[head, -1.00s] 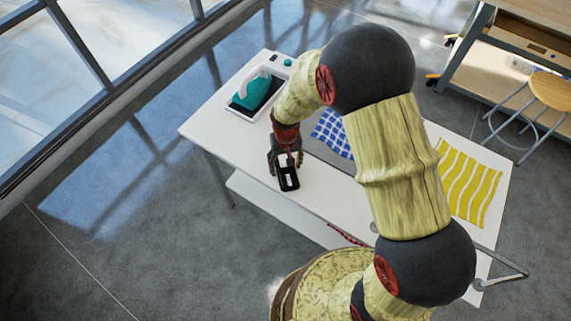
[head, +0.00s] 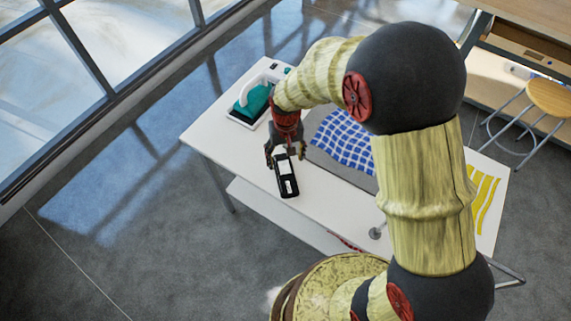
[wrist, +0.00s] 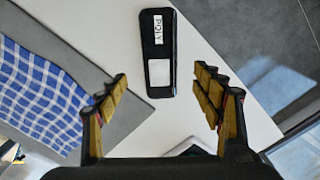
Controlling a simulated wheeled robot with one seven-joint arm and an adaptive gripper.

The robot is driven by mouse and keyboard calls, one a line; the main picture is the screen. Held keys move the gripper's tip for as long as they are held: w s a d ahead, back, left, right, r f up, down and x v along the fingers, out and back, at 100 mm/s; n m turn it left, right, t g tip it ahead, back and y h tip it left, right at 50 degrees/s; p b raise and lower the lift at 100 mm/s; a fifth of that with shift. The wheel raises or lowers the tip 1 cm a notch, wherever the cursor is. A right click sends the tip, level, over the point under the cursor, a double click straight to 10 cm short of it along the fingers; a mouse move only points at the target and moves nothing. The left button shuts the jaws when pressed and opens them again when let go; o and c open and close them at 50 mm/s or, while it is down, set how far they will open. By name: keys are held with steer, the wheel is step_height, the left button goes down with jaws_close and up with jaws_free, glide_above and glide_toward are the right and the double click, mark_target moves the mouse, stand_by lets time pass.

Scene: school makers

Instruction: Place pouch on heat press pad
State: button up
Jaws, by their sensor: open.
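A flat black oblong item with white labels (head: 288,184), which I take for the pouch, lies on the white tabletop. In the wrist view (wrist: 159,74) one label seems to read "POLY". A grey mat (head: 318,152), which may be the heat press pad, lies to its right with a blue checked cloth (head: 345,138) on it. The item is beside the mat, not on it. My gripper (head: 285,160) is open and empty. In the wrist view, its spread fingertips (wrist: 159,80) stand either side of the near end of the item, apart from it.
A teal iron (head: 254,100) on its stand is at the table's far left end. A yellow striped cloth (head: 484,200) lies at the right, partly hidden by my arm. A stool (head: 550,98) stands behind. Bare white tabletop (head: 222,138) lies left of the item.

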steer(key=shift+r, duration=1.4)
steer(key=s+d+r+t, duration=0.1)
steer(key=s+d+r, duration=0.2)
steer(key=r, duration=0.4)
steer(key=s+d+r+t, duration=0.1)
steer(key=s+d+r, duration=0.3)
steer(key=r, duration=0.4)
steer(key=s+d+r+m+t, duration=0.1)
steer(key=s+d+r+t, duration=0.1)
steer(key=s+d+r, duration=0.2)
steer(key=v, duration=0.4)
steer(key=shift+d, duration=0.15)
steer(key=shift+o, duration=0.4)
steer(key=s+d+r+t, duration=0.1)
steer(key=s+d+r, duration=0.1)
steer(key=s, duration=0.5)
steer(key=shift+s+d+r+t, duration=0.3)
steer(key=shift+s+d+r, duration=0.1)
steer(key=shift+r, duration=0.1)
